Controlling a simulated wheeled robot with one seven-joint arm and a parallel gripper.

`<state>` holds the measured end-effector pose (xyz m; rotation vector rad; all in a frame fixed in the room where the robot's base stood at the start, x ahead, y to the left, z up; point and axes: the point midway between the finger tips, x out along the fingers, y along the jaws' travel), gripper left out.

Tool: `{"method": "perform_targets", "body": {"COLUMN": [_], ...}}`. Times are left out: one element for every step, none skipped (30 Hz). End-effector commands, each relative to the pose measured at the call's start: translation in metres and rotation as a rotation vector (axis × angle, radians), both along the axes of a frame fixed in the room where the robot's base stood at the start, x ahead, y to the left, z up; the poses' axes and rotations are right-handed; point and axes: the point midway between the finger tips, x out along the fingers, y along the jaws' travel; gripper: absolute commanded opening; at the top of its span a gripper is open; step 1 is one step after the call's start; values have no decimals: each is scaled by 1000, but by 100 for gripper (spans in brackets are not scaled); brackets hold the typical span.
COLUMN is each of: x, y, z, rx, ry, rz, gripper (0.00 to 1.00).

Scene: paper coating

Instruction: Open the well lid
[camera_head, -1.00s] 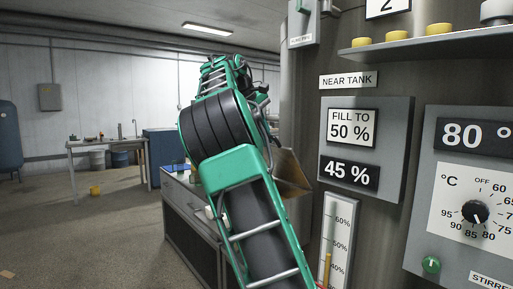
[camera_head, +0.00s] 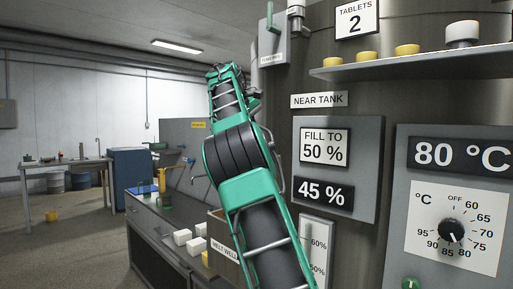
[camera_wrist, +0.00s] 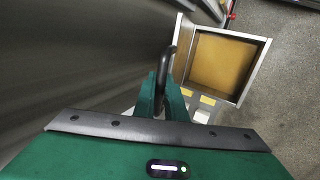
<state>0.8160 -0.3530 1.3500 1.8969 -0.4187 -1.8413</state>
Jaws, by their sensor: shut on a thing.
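My gripper (camera_wrist: 160,100) is shut on a dark curved handle (camera_wrist: 169,65) in the wrist view. The handle looks like the well lid's, but how it joins the lid is hidden. Beside it is a square, pale-walled box (camera_wrist: 264,62) with a flat yellow-brown face inside. I cannot tell whether that face is wax or the lid's underside. In the head view the melt well (camera_head: 224,250), with its name label, is partly behind my arm. My gripper is hidden there.
The steel tank (camera_head: 285,110) with gauges and a dial panel (camera_head: 455,225) stands at the right. A shelf (camera_head: 420,64) holds several yellow tablets. White blocks (camera_head: 183,237) and a yellow item (camera_head: 162,180) are on the bench (camera_head: 150,215). Open floor lies at left.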

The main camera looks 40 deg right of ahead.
Motion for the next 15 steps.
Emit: {"method": "perform_targets", "body": {"x": [1,1,1,1,1,2,2,2,2,2,2,2,2,2,2], "y": [0,1,1,1,1,1,2,2,2,2,2,2,3,3,3], "z": [1,1,1,1,1,1,1,0,0,0,0,0,0,0,0], "rx": [-3,-2,-2,-2,-2,-2,-2,-2,-2,-2,-2,-2,-2,-2,-1], "ry": [-2,-2,-1,-1,-1,-1,-1,-2,-2,-2,-2,-2,-2,-1,-1], "rz": [3,3,4,4,4,4,4,5,6,6,6,6,6,5,5], "gripper": [0,0,0,0,0,0,0,0,0,0,15,25,29,29,29]}}
